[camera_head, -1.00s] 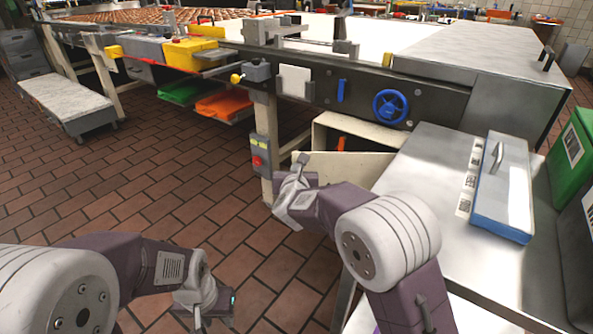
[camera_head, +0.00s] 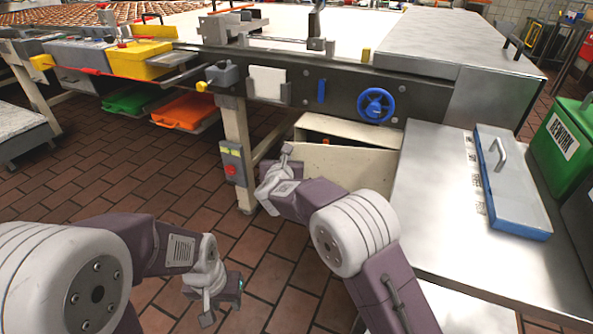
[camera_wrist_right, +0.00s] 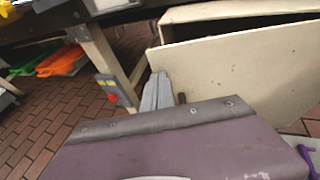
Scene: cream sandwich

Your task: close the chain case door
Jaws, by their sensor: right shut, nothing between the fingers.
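The chain case (camera_head: 347,124) is a cream box under the machine frame. Its cream door (camera_head: 345,165) stands ajar, with a dark gap above its top edge. The door also fills the right of the right wrist view (camera_wrist_right: 235,80). My right gripper (camera_head: 287,150) is shut and empty at the door's left edge. Its grey fingers (camera_wrist_right: 157,80) overlap the lower left part of the door in the wrist view; I cannot tell whether they touch. My left gripper (camera_head: 207,316) hangs low over the floor, away from the door, and its finger opening is unclear.
A machine leg with a switch box (camera_head: 232,165) stands just left of the door. A steel table (camera_head: 430,205) with a blue-edged lid (camera_head: 515,190) is to the right. Orange (camera_head: 185,112) and green (camera_head: 128,100) trays hang at left. The tiled floor at left is open.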

